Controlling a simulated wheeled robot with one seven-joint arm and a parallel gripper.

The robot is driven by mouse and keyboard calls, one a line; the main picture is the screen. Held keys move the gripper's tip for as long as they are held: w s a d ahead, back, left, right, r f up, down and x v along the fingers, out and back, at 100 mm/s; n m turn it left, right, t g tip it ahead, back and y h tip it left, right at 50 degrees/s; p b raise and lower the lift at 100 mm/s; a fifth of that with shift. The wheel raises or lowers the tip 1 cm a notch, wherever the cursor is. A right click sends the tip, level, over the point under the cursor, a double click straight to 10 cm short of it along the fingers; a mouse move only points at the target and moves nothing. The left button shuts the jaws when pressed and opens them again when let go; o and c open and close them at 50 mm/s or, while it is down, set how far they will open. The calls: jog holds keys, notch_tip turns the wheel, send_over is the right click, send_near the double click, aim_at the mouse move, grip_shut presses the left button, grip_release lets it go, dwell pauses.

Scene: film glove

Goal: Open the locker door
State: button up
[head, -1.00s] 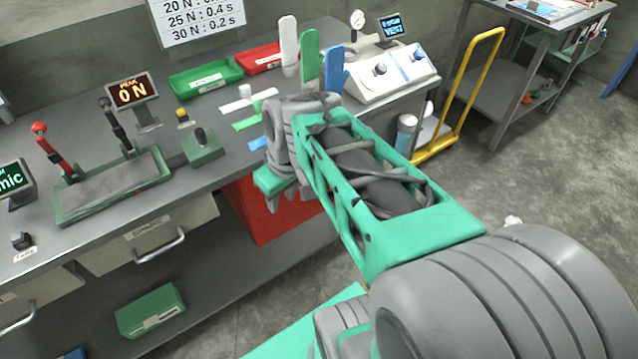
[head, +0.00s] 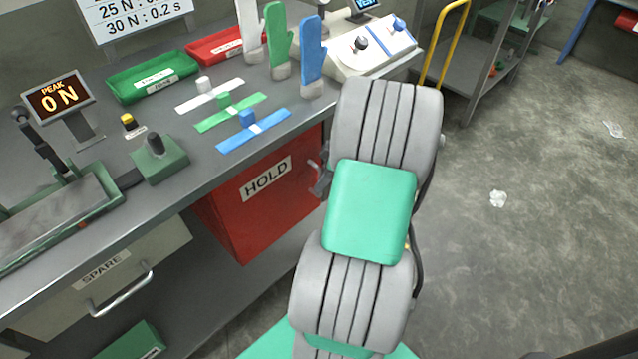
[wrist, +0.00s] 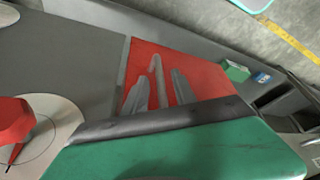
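The red locker (head: 262,205) with its white HOLD label (head: 267,178) stands under the workbench in the head view. Its door looks shut; its right edge is behind my arm. In the wrist view a red panel (wrist: 190,68), apparently the locker front, shows with several grey upright shapes before it. I cannot tell which of these are fingers and which might be a handle. My gripper is mostly hidden behind my arm in the head view; a small dark part (head: 322,182) shows beside the locker's right side. Whether it touches anything is unclear.
The workbench (head: 215,165) carries coloured strips, trays, upright gloves and a control box (head: 375,48). The SPARE drawer (head: 110,272) with a bar handle is left of the locker. A yellow-railed cart (head: 440,45) stands behind right. The floor (head: 530,240) at right is mostly clear.

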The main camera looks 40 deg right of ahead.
jog(key=shift+x, duration=1.2)
grip_shut()
dwell(0.5)
